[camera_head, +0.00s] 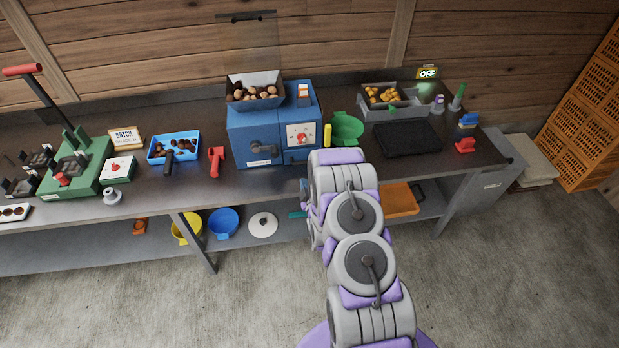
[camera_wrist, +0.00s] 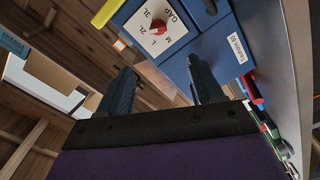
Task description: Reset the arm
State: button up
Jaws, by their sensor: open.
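My grey and purple arm (camera_head: 364,265) reaches up from the bottom of the head view to the front of the workbench, bent at several joints. Its far end is just in front of the right part of the blue machine (camera_head: 254,136). My gripper (camera_wrist: 162,86) shows in the wrist view with its two dark fingers apart and nothing between them. Beyond the fingers are the blue machine's face and its white dial plate (camera_wrist: 154,30) with a red knob. The fingertips are hidden behind the arm in the head view.
The metal workbench (camera_head: 340,181) holds a green press (camera_head: 80,167), a blue tray (camera_head: 173,147) of chestnuts, a red-handled tool (camera_head: 216,160), a green scoop (camera_head: 346,127) and a black mat (camera_head: 407,138). Orange crates (camera_head: 585,125) stand at right. The concrete floor before the bench is clear.

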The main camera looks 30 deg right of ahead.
jog(key=w+a+r+m+g+y+b, duration=0.2)
jog(key=w+a+r+g, duration=0.1)
jog(key=a+r+g, duration=0.15)
jog(key=s+a+r+m+g+y+b, duration=0.1)
jog(key=s+a+r+m+g+y, duration=0.1)
jog(key=s+a+r+g, duration=0.55)
jog(key=s+a+r+m+g+b, duration=0.1)
jog(key=s+a+r+g, duration=0.1)
jog(key=s, duration=1.1)
jog(key=s+a+r+m+g+b, duration=0.1)
jog(key=s+r, duration=0.4)
jog(key=s, duration=0.9)
jog(key=s+a+r+m+g+y+b, duration=0.1)
jog(key=s+r+g, duration=0.3)
jog(key=s, duration=1)
jog(key=shift+a+r+m, duration=0.2)
jog(key=shift+a+m, duration=0.65)
jog(key=shift+m, duration=0.05)
